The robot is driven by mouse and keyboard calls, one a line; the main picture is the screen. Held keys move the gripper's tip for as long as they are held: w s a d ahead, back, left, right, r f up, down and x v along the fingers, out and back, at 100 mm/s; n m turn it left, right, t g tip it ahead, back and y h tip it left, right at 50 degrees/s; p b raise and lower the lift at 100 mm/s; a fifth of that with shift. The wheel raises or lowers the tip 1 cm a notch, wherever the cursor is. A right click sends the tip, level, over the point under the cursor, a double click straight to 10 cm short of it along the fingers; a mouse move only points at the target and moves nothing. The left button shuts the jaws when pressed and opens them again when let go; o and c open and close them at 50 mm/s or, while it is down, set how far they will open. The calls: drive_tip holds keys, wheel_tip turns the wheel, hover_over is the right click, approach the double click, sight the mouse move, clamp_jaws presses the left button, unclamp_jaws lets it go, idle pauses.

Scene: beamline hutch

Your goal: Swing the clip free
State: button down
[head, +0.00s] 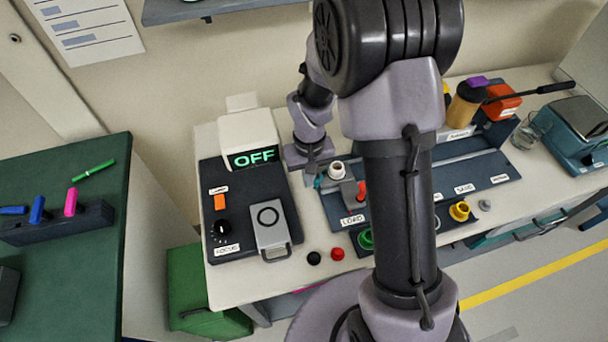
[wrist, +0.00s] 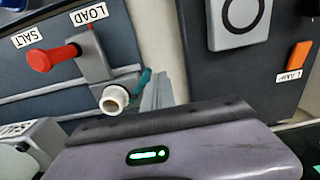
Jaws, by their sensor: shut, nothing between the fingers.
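The small teal piece, which I take to be the clip (wrist: 142,82), sits beside a white round fitting (wrist: 114,99) on a grey block with a red knob (wrist: 52,57) by the LOAD label. It also shows in the head view (head: 318,183), left of the white fitting. My gripper (wrist: 158,93) is shut and empty, its grey fingers close beside the teal piece. Whether they touch it I cannot tell. In the head view my gripper (head: 312,170) points down at the left end of the dark rail; its fingertips are hard to make out.
A dark panel with an OFF display (head: 254,157), an orange switch (head: 220,202) and a grey plate (head: 270,222) lies left of my gripper. Black and red buttons (head: 337,254) are in front.

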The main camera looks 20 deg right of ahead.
drive_tip(key=shift+d, duration=0.1)
drive_tip(key=shift+s+d, duration=0.4)
drive_tip(key=shift+s, duration=0.1)
drive_tip(key=shift+d, duration=0.1)
drive_tip(key=shift+s+d, duration=0.4)
drive_tip(key=shift+s, duration=0.1)
drive_tip(key=shift+s+d, duration=0.25)
drive_tip(key=shift+d, duration=0.25)
wheel_tip(320, 180, up, 7)
drive_tip(key=a+p, duration=0.1)
drive_tip(key=p, duration=0.3)
drive_tip(key=shift+a+p, duration=0.15)
drive_tip(key=shift+p, duration=0.25)
